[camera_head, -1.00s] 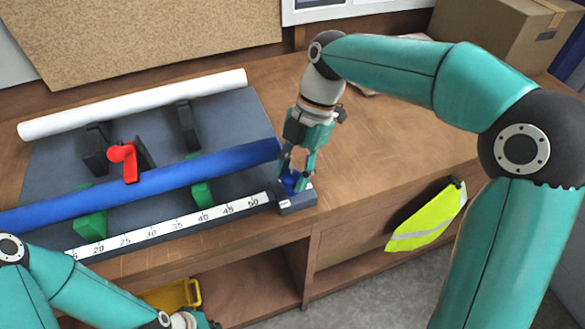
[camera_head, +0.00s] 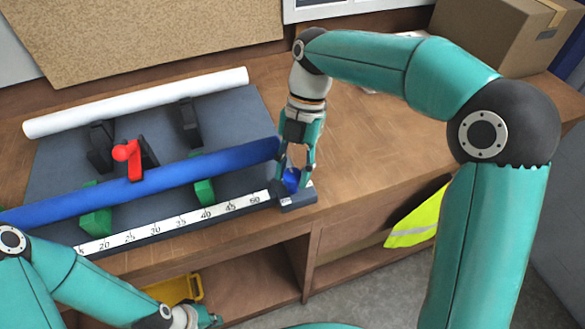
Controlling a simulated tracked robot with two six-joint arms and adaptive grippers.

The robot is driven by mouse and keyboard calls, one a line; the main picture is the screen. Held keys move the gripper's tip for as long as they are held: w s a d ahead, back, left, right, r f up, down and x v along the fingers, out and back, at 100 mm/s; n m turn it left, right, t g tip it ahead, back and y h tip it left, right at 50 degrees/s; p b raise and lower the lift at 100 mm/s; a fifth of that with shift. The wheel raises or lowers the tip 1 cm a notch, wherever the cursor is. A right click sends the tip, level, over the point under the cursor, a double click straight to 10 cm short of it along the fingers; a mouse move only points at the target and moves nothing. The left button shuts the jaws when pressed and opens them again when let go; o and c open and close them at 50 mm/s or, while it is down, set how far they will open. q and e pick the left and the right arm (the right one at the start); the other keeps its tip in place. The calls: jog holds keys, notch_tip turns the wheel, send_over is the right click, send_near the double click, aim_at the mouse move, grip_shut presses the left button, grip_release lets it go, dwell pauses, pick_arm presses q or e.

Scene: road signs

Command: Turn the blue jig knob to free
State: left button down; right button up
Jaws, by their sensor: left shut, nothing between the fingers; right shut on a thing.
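The blue jig knob (camera_head: 291,179) sits on a small dark block (camera_head: 298,200) at the right end of the jig, beside the end of the white scale. My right gripper (camera_head: 293,178) points down over it and is shut on it; the fingers partly hide the knob. Which way the knob is set cannot be told. My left gripper (camera_head: 207,319) is low at the bottom edge, in front of the bench, away from the jig. It is shut and empty, and partly cut off by the frame.
A blue tube (camera_head: 150,185) lies across the jig on green supports (camera_head: 96,222). A white tube (camera_head: 140,103) lies behind on black brackets. A red-handled clamp (camera_head: 130,155) stands between them. A cardboard box (camera_head: 495,35) is at the back right. The bench right of the jig is clear.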

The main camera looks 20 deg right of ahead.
jog(key=o, duration=1.1)
jog(key=shift+w, duration=0.1)
jog(key=shift+r, duration=0.1)
jog(key=v, duration=1.1)
jog(key=shift+w+d+r, duration=0.1)
jog(key=shift+d+r, duration=0.05)
jog(key=shift+r, duration=0.15)
